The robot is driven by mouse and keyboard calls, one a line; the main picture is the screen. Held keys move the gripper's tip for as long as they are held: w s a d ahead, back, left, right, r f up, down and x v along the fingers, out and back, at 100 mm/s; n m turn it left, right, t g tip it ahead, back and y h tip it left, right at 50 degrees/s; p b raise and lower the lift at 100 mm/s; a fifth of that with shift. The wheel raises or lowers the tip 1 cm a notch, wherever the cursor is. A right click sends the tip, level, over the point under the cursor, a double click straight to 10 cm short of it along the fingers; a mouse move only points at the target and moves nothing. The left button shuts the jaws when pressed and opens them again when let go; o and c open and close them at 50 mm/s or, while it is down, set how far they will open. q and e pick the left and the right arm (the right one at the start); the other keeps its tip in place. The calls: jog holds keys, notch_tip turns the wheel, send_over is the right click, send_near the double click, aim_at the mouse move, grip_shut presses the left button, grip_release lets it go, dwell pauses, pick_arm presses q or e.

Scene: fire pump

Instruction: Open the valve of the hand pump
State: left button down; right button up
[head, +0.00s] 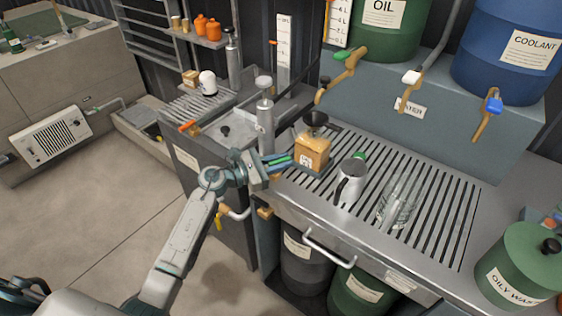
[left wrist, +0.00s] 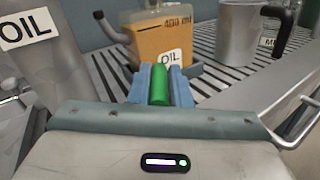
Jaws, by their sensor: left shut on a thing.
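A silver upright cylinder, which looks like the hand pump (head: 265,130), stands at the left end of the slatted bench. A grey body with an OIL label (left wrist: 25,30) at the left of the left wrist view is probably the same pump. My left gripper (head: 279,161) is just right of its base. Its blue fingers (left wrist: 160,85) are shut on a green handle (left wrist: 159,88), probably the pump's valve lever. Where the handle joins the pump is hidden. My right gripper is not in view.
An amber oil container (head: 313,152), marked OIL and 400 ml in the left wrist view (left wrist: 160,42), stands close beyond the fingers. A metal jug (head: 350,181) and clear glass vessel (head: 397,203) stand on the slatted bench (head: 440,215). Taps hang above; a rail (head: 328,250) runs along the front.

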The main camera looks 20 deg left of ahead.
pick_arm(q)
jog(key=n+t+y, duration=0.1)
jog(key=n+t+y+p, duration=0.1)
jog(key=shift+w+a+r+y, duration=0.1)
jog(key=shift+w+r+y, duration=0.1)
jog(key=shift+y, duration=0.1)
jog(key=n+t+y+p, duration=0.2)
jog(key=shift+w+a+r+y, duration=0.1)
jog(key=shift+a+y, duration=0.1)
jog(key=shift+y, duration=0.1)
jog(key=shift+a+n+t+y+p, duration=0.15)
jog(key=shift+n+t+y+p, duration=0.45)
jog(key=shift+y+p, duration=0.4)
jog(key=shift+w+n+y, duration=0.1)
jog(key=shift+n+y, duration=0.2)
jog(key=shift+n, duration=0.1)
jog(key=shift+a, duration=0.1)
jog(key=c, duration=1.4)
grip_release()
jog(key=shift+f, duration=0.25)
